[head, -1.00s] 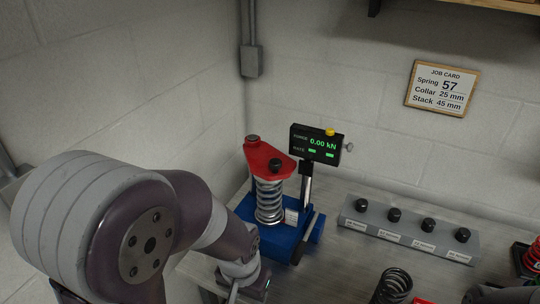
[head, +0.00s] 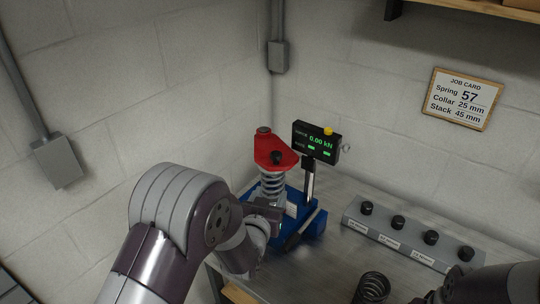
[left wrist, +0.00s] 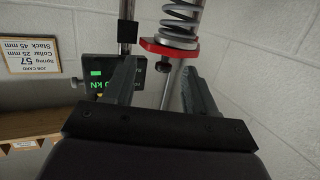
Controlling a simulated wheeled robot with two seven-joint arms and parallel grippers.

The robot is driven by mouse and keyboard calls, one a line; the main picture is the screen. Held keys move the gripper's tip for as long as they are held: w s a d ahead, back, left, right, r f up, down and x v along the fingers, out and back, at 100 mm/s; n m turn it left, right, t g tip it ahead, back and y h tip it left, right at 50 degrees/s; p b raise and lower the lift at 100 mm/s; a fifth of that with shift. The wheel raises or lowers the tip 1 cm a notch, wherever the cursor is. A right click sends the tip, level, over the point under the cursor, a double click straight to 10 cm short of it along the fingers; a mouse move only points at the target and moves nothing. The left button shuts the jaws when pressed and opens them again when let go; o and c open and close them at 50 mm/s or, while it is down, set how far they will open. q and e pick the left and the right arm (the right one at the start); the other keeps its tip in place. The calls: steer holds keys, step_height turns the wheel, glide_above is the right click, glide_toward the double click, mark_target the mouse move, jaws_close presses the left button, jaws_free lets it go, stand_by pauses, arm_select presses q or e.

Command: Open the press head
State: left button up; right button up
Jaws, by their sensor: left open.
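The red press head (head: 273,150), with a black knob (head: 277,157) on it, sits on top of a coil spring (head: 272,184) over the blue press base (head: 311,226). The head looks closed over the spring. My left gripper (head: 264,209) is beside the lower spring in the head view, partly hidden by its own wrist. In the upside-down left wrist view its fingers (left wrist: 162,82) are open and empty, with the red press head (left wrist: 160,47) beyond them; contact is not visible. Part of my right arm shows at the lower right; its jaws cannot be made out.
The force display (head: 317,142) reads 0.00 kN on a post beside the press. A grey rack (head: 408,240) with several black knobs stands to the right. A loose dark spring (head: 372,288) stands near the front. A job card (head: 462,98) hangs on the wall.

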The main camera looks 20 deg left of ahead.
mark_target(274, 158)
arm_select(q)
steer(key=w+r+p, duration=0.1)
steer(key=w, duration=0.2)
steer(key=w+a+r+t+p, duration=0.1)
steer(key=w, duration=0.2)
steer(key=w+r+t+p, duration=0.1)
steer(key=w+r, duration=0.1)
steer(key=w, duration=0.1)
steer(key=shift+a, duration=0.25)
steer(key=w, duration=0.1)
steer(key=w+p, duration=0.1)
steer(key=w, duration=0.2)
steer(key=shift+a+f+p, duration=0.25)
steer(key=shift+a+p, duration=0.05)
steer(key=shift+a, duration=0.1)
steer(key=shift+d, duration=0.1)
arm_select(e)
steer(key=r, duration=0.2)
steer(key=a+r, duration=0.1)
steer(key=r, duration=0.1)
steer(key=shift+a+r, duration=0.1)
steer(key=shift+r, duration=0.3)
arm_select(q)
steer(key=shift+d, duration=0.1)
jaws_close()
arm_select(e)
steer(key=shift+f, duration=0.1)
